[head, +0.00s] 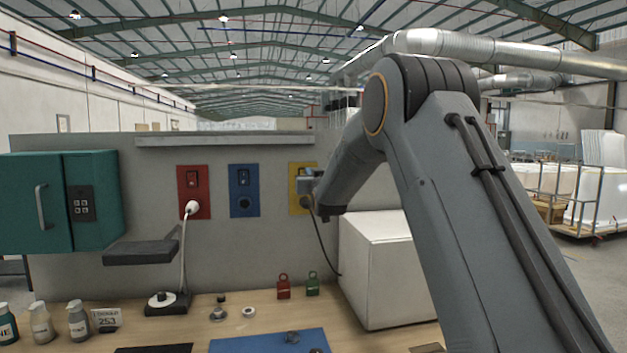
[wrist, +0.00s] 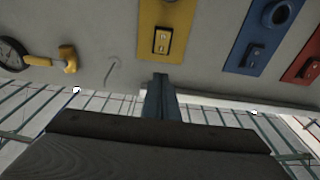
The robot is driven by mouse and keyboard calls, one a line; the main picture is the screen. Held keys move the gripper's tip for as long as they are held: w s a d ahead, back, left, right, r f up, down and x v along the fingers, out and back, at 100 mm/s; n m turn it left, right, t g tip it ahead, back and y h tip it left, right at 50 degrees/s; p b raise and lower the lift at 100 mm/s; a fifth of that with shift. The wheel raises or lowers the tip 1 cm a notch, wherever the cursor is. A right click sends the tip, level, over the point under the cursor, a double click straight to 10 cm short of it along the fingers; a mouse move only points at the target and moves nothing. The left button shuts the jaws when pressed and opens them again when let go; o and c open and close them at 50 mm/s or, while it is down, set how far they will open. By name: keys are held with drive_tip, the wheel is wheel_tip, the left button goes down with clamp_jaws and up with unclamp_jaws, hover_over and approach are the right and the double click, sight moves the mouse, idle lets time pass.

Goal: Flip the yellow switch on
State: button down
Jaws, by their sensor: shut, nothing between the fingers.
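The yellow switch plate (head: 296,170) is on the grey wall panel, right of the blue and red plates, and is partly hidden by my arm's end in the head view. My gripper (wrist: 160,80) is shut and empty. Its fingertips appear just below the rocker in the picture, apart from it as far as I can see.
The blue plate (head: 244,190) and red plate (head: 194,192) are to the left. A white lamp (head: 192,208), padlocks (head: 312,284) and a blue mat (head: 268,342) are on the bench. A white box (head: 375,268) stands below my arm. A yellow handle (wrist: 68,58) shows in the wrist view.

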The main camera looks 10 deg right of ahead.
drive_tip(key=s, duration=0.1)
drive_tip(key=s+b, duration=0.1)
drive_tip(key=s, duration=0.2)
drive_tip(key=shift+s+d+r+b, duration=0.1)
drive_tip(key=shift+s+r+b, duration=0.2)
drive_tip(key=shift+s+b, duration=0.05)
